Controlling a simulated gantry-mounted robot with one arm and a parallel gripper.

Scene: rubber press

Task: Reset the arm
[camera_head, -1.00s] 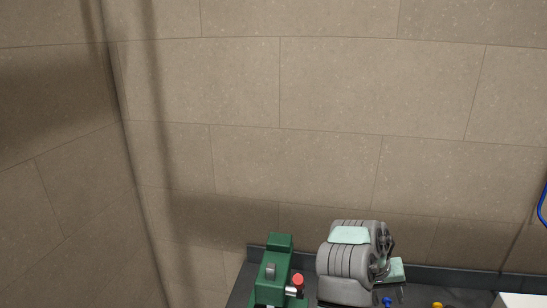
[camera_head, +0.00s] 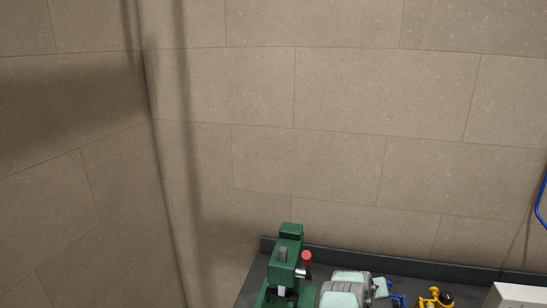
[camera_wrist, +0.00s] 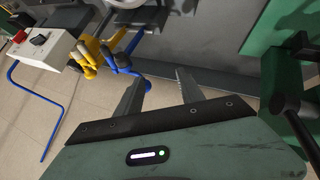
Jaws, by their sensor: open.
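In the wrist view my gripper (camera_wrist: 160,77) is open, with its two dark fingers spread apart and nothing between them. A blue piece (camera_wrist: 124,62) and a yellow piece (camera_wrist: 92,55) are beyond the left finger, near the grey bench side. In the head view my grey arm with pale mint pads shows at the bottom edge, right of the green machine (camera_head: 286,256). My gripper's fingers cannot be made out there.
A blue piece (camera_head: 397,301) and a yellow piece (camera_head: 436,297) sit on the dark bench (camera_head: 330,257), cut by the lower edge. A white box (camera_head: 518,294) is at the right; in the wrist view this control box (camera_wrist: 36,46) has a blue cable (camera_wrist: 36,112). Green machinery (camera_wrist: 300,55) is close at the right.

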